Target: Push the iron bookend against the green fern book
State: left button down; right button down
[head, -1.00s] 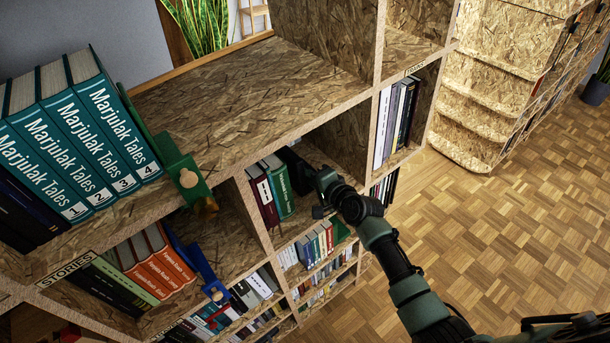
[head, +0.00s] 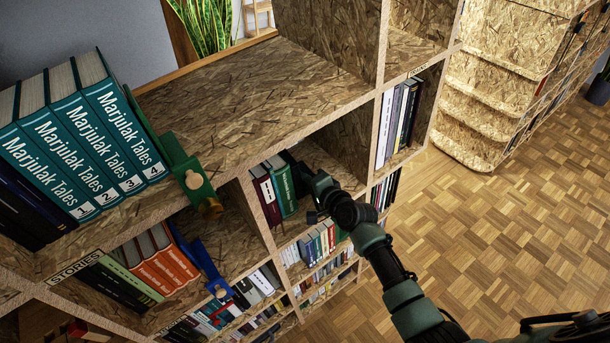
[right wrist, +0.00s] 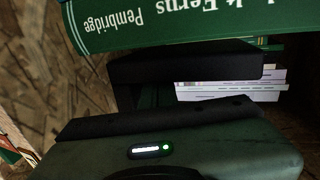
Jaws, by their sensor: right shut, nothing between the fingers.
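The green fern book (head: 286,190) stands upright in the middle shelf compartment, to the right of a dark red book. Its spine (right wrist: 165,22), lettered "Ferns" and "Pembridge", crosses the top of the right wrist view. The dark iron bookend (head: 291,161) shows partly just right of the book; my gripper and the shadow hide much of it. I cannot tell whether it touches the book. My right gripper (head: 308,188) is shut and empty, inside the compartment opening on the right side of the book and bookend. My left gripper is not in view.
Marjulak Tales volumes (head: 85,140) stand on the upper left shelf beside a green bookend (head: 188,172). A blue bookend (head: 210,270) stands below, by orange books (head: 165,258). The compartment's right wall (head: 348,145) is beyond my gripper.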

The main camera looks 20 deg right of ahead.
jog(key=shift+s+a+f+p, duration=0.1)
jog(key=shift+s+a+p, duration=0.15)
jog(key=shift+a, duration=0.3)
jog(key=shift+s+a+f+p, duration=0.1)
jog(key=shift+s+a+p, duration=0.1)
jog(key=shift+a, duration=0.35)
jog(key=shift+w+d, duration=0.1)
jog(key=shift+d, duration=0.2)
jog(key=shift+s+d+r, duration=0.1)
jog(key=shift+s+d, duration=0.05)
jog(key=shift+s, duration=0.15)
jog(key=s+d+p, duration=0.1)
jog(key=s, duration=0.2)
jog(key=s+d+p, duration=0.1)
jog(key=s, duration=0.2)
jog(key=s+d, duration=0.1)
jog(key=s, duration=0.2)
jog(key=shift+s+d+p, duration=0.3)
jog(key=shift+d+p, duration=0.1)
